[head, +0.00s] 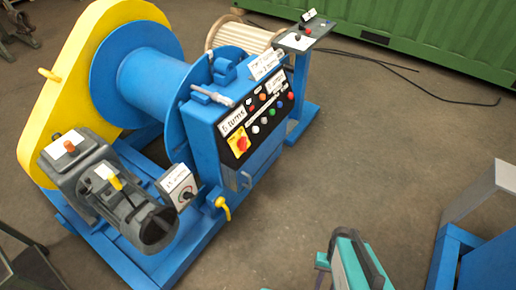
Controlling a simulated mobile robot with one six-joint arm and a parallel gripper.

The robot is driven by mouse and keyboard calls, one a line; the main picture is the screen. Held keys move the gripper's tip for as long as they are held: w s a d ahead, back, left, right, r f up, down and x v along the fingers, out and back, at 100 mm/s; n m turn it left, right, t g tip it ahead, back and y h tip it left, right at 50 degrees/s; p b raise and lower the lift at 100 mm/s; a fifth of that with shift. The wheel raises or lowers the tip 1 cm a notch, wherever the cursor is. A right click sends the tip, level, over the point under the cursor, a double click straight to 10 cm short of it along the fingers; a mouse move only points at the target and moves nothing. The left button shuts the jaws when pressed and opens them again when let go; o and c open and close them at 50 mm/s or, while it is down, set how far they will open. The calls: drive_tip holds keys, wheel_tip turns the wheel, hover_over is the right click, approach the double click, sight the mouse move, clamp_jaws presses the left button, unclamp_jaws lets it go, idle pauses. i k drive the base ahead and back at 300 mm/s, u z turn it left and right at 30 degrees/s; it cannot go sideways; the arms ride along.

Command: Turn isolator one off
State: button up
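A red rotary switch on a yellow plate (241,144) sits at the lower left of the sloping panel on the blue control box (232,168). A small grey box with a black rotary knob (182,193) and a white label stands lower left of it, beside the motor. The labels are too small to read, so I cannot tell which switch is isolator one. The knob positions are also unclear. I make out no gripper fingers. A teal and black part (350,262) enters at the bottom edge, apart from both switches; I cannot tell whether it is mine.
The blue winch drum (150,85) has a yellow chain guard (70,80) and grey motor (135,210). Coloured buttons (270,112) crowd the panel. A yellow handle (222,205) hangs below it. A blue-grey stand (470,225) is at right. Floor (370,150) between is clear.

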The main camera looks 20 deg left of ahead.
sight(242, 143)
drive_tip(key=z, duration=0.05)
drive_tip(key=k, duration=0.7)
drive_tip(key=u, duration=2.2)
drive_tip(key=i, duration=0.6)
drive_tip(key=z, duration=0.25)
